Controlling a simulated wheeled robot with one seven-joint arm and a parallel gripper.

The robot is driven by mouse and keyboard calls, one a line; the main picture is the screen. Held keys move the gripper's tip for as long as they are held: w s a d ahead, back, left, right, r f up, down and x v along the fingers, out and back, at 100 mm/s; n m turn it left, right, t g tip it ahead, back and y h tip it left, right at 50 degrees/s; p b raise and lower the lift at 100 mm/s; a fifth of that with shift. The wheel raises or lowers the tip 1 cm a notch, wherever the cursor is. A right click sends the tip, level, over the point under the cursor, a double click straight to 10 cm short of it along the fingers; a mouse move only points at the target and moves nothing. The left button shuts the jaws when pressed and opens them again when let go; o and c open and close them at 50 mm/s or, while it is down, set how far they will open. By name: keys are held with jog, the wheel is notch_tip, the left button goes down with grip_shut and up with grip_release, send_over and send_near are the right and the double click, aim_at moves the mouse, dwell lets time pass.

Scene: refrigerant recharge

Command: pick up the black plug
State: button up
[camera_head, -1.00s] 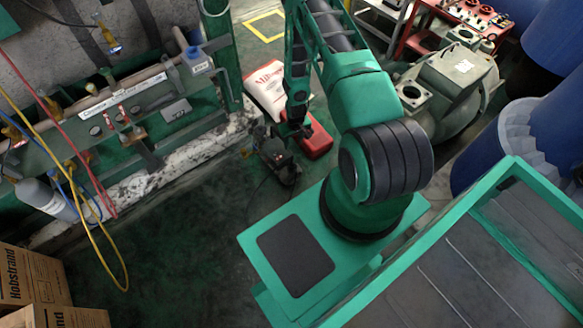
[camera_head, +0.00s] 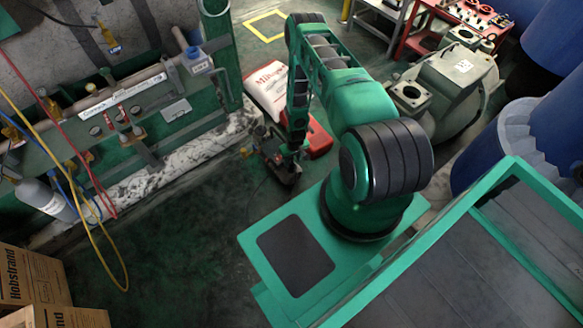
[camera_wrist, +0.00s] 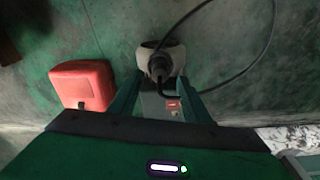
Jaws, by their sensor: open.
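The black plug (camera_wrist: 158,66) shows in the wrist view with a black cable attached. It sits at a pale rounded part of a device (camera_wrist: 170,50) on the floor. My gripper (camera_wrist: 160,83) is open, with one finger on each side of the plug's line in the picture; I cannot tell whether either finger touches it. In the head view my gripper (camera_head: 287,153) is low over the dark device (camera_head: 283,173) on the floor. The plug cannot be made out there.
A red case (camera_head: 319,140) lies right beside the device; it is at left in the wrist view (camera_wrist: 83,85). A white bag (camera_head: 268,88) lies behind. A piped rack (camera_head: 130,110) stands at left. The floor (camera_head: 190,230) in front is clear. The black cable (camera_wrist: 262,50) loops rightward.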

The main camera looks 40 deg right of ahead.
aim_at(292, 163)
jog(key=shift+w+f, duration=0.1)
jog(key=shift+f, duration=1.45)
jog(key=c, duration=1)
jog(key=shift+r, duration=0.15)
